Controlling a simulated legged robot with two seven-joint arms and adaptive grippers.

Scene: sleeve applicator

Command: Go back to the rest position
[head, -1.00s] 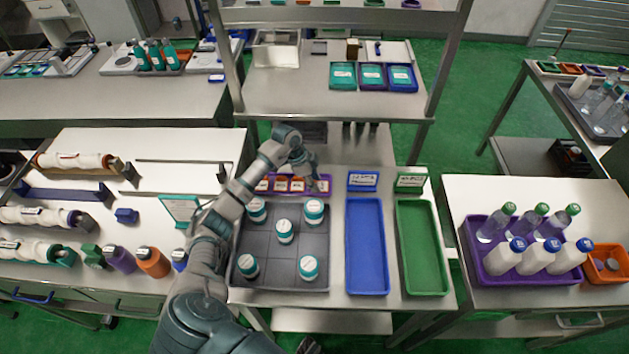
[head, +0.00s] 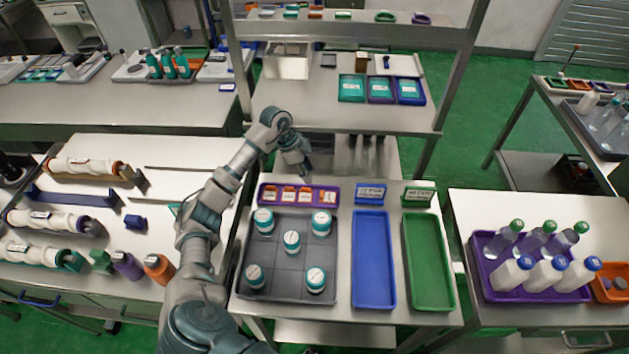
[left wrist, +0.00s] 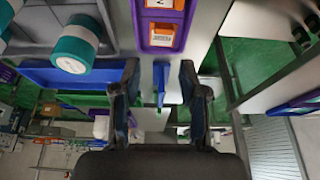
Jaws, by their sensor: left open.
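My left gripper (head: 304,174) is open and empty, above the far edge of the middle table, just behind the purple tray (head: 263,195) of orange-and-white labelled boxes. In the left wrist view its two fingers (left wrist: 158,78) are spread wide. A blue sign stand (left wrist: 160,82) shows in the gap, apart from the fingers. The grey tray (head: 265,275) in front holds several white jars with teal bands, such as the middle one (head: 291,241). One jar shows in the left wrist view (left wrist: 76,45). My right gripper is not in view.
A blue tray (head: 373,260) and a green tray (head: 428,262) lie empty to the right, with a sign behind each. A metal shelf (head: 340,118) with teal and purple boxes stands behind. A bottle crate (head: 530,290) is at right, and white rolls (head: 50,218) are at left.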

